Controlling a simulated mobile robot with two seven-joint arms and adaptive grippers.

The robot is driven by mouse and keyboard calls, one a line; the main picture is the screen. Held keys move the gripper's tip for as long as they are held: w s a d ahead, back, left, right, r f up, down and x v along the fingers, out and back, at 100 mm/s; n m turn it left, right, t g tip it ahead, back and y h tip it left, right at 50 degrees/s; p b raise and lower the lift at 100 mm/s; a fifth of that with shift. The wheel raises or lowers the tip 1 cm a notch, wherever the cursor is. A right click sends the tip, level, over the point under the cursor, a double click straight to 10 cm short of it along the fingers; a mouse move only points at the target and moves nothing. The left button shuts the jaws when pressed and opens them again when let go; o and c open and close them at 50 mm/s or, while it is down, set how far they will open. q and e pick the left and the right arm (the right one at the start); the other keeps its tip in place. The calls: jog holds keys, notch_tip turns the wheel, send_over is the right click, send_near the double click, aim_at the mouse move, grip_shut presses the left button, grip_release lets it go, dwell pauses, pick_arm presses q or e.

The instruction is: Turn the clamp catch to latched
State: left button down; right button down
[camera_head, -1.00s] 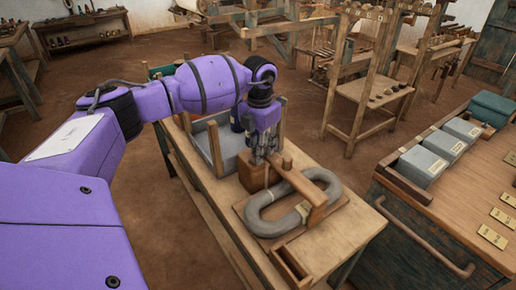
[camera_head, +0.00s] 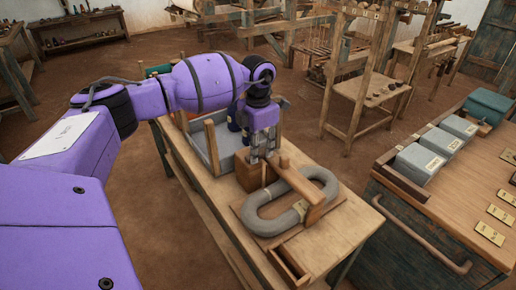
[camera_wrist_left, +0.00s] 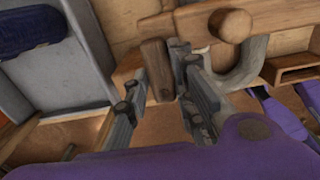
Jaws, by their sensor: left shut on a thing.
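The wooden clamp stands on the bench, with its block (camera_head: 248,175) at the back and its bar (camera_head: 300,182) reaching over a grey looped hank (camera_head: 255,222). My left gripper (camera_head: 262,158) points down at the block end of the bar. In the left wrist view, its fingers (camera_wrist_left: 160,70) are shut on a small upright wooden piece, the clamp catch (camera_wrist_left: 157,66). The bar with its round knob (camera_wrist_left: 232,25) is just beside it. The fingers hide part of the catch, and its latch position is not clear. My right gripper is in neither view.
A grey tray (camera_head: 228,142) with wooden posts is behind the clamp on the bench. A small open wooden box (camera_head: 290,265) is at the bench's front. A cabinet (camera_head: 450,165) with grey boxes stands at the right. Brown floor lies between.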

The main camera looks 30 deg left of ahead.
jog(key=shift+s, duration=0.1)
pick_arm(q)
jog(key=c, duration=1.5)
grip_release()
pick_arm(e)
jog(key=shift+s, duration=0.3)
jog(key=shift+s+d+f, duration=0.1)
pick_arm(q)
notch_tip(320, 180, up, 12)
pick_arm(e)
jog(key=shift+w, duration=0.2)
